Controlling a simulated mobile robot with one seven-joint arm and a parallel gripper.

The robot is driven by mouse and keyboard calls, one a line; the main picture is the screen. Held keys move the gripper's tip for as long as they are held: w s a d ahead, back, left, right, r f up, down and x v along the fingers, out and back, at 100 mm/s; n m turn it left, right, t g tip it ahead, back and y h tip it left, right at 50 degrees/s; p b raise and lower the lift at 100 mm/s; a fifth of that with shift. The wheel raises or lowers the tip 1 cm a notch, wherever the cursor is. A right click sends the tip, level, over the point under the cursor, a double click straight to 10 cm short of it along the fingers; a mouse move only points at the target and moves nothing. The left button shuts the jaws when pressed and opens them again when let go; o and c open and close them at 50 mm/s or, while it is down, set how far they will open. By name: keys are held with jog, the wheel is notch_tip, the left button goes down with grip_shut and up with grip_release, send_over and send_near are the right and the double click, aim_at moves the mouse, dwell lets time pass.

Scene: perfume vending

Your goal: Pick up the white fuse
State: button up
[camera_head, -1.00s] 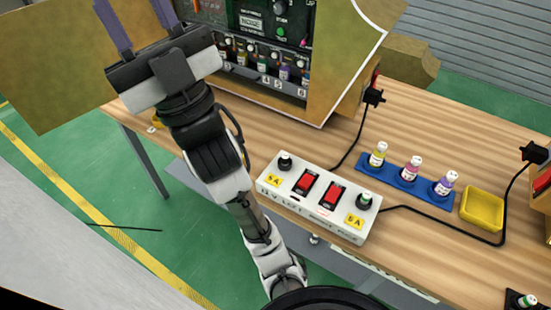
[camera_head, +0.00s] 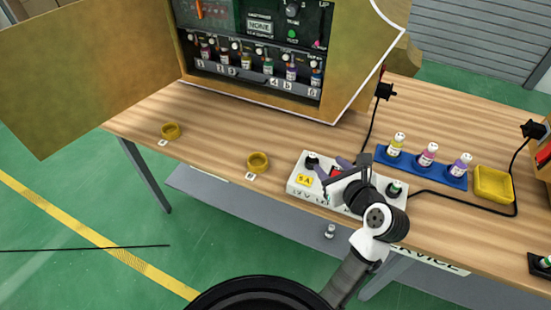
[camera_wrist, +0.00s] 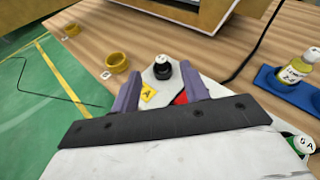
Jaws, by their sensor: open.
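My gripper (camera_head: 331,168) is open over the left part of the white power box (camera_head: 298,188). In the wrist view its two purple fingers (camera_wrist: 160,82) point toward a fuse with a white top and black body (camera_wrist: 163,66). A green fuse with a white top (camera_head: 394,187) stands at the box's right end. My arm hides much of the box's middle and right.
A small whitish item (camera_head: 330,231) is below the table edge. A blue rack (camera_head: 428,171) holds three small bottles, beside a yellow tray (camera_head: 493,184). Two yellow rings (camera_head: 258,161) lie left of the box. Black cables run behind and right. The vending cabinet (camera_head: 290,98) stands behind.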

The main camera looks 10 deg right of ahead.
aim_at(315, 157)
jog(key=shift+s+f+m, duration=0.4)
jog(key=shift+s+f, duration=0.1)
jog(key=shift+s, duration=0.1)
jog(key=shift+w+a+f, duration=0.1)
jog(key=shift+w+f, duration=0.05)
jog(key=shift+f, duration=0.05)
jog(key=p+x, duration=0.1)
jog(key=x, duration=0.7)
jog(key=shift+w+f, duration=0.15)
jog(key=shift+f, duration=0.05)
jog(key=p+x, duration=0.1)
jog(key=x, duration=0.3)
jog(key=shift+w+f, duration=0.3)
jog(key=shift+w, duration=0.05)
jog(key=shift+c, duration=0.5)
grip_shut()
